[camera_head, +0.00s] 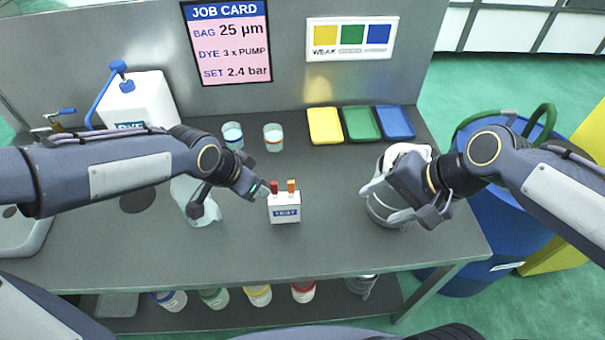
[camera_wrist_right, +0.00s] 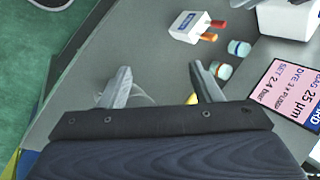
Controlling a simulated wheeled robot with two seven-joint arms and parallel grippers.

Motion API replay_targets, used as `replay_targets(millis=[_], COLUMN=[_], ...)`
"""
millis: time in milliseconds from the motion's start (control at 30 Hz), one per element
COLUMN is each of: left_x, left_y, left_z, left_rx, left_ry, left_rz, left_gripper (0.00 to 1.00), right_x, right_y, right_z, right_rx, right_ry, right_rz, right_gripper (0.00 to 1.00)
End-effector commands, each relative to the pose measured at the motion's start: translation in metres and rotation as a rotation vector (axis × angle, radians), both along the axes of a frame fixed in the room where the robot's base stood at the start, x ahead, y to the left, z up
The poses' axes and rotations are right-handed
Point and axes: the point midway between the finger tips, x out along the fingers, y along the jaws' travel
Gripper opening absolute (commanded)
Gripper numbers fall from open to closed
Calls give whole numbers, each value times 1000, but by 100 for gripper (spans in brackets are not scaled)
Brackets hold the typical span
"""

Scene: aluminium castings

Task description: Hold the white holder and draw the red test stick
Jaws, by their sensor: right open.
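The white holder (camera_head: 284,213), labelled TEST, stands upright near the front middle of the bench. A red test stick (camera_head: 274,187) stands in its left side and an orange stick (camera_head: 291,185) in its right side. My left gripper (camera_head: 229,201) is just left of the holder, its fingers spread, with one fingertip close to the red stick. I cannot tell whether it touches. My right gripper (camera_head: 407,203) is open and empty, well right of the holder, over a clear vessel (camera_head: 381,217). The right wrist view shows the holder (camera_wrist_right: 186,28) and red stick (camera_wrist_right: 217,23) beyond the open fingers (camera_wrist_right: 160,84).
Two clear cups (camera_head: 273,138) stand behind the holder. Yellow (camera_head: 324,126), green and blue trays lie at the back right. A white dye container (camera_head: 140,100) stands at the back left, and a clear vessel (camera_head: 185,190) sits by my left gripper. The bench between holder and right gripper is clear.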

Motion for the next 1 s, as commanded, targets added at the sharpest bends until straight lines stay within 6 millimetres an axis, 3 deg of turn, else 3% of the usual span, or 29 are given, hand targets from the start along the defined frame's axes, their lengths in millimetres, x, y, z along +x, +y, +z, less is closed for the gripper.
replay_targets(millis=[300,500,700,1000], left_x=[0,0,0,0], left_y=[0,0,0,0], left_z=[0,0,0,0], left_rx=[0,0,0,0], left_ry=[0,0,0,0], left_rz=[1,1,1,1], left_gripper=[36,36,36,36], right_x=[91,130,148,150], right_y=[57,97,121,135], right_z=[-35,-70,-94,-122], right_rx=[98,79,57,50], right_ry=[400,573,651,671], right_rz=[-375,-602,-737,-770], right_gripper=[58,58,58,58])
